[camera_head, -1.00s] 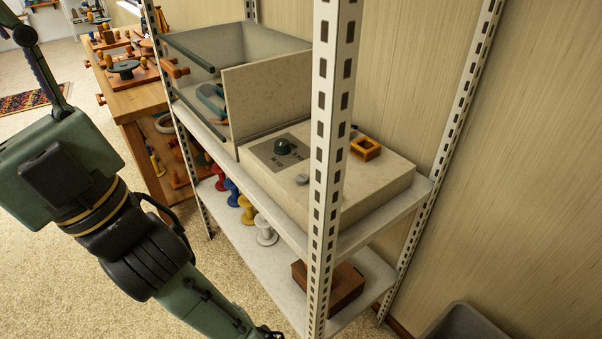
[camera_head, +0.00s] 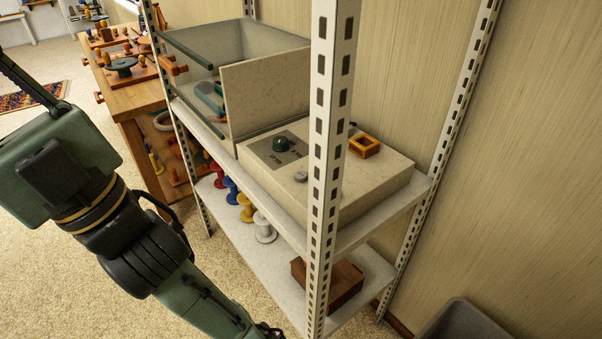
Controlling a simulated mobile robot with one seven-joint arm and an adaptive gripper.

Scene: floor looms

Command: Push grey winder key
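A small grey key (camera_head: 300,176) sits on the top near the front edge of a cream box (camera_head: 363,188), on the upper shelf of a metal rack. I take it for the winder key. My arm comes down from the left in front of the rack. Only a dark bit of its end shows at the bottom edge, below and well apart from the key. My gripper's fingers are out of frame.
A slotted white post (camera_head: 325,130) stands in front of the box. An upright cream panel (camera_head: 262,90) and a grey bin (camera_head: 215,60) are left of the box. Coloured spools (camera_head: 264,229) and a brown block (camera_head: 330,284) are on the lower shelf.

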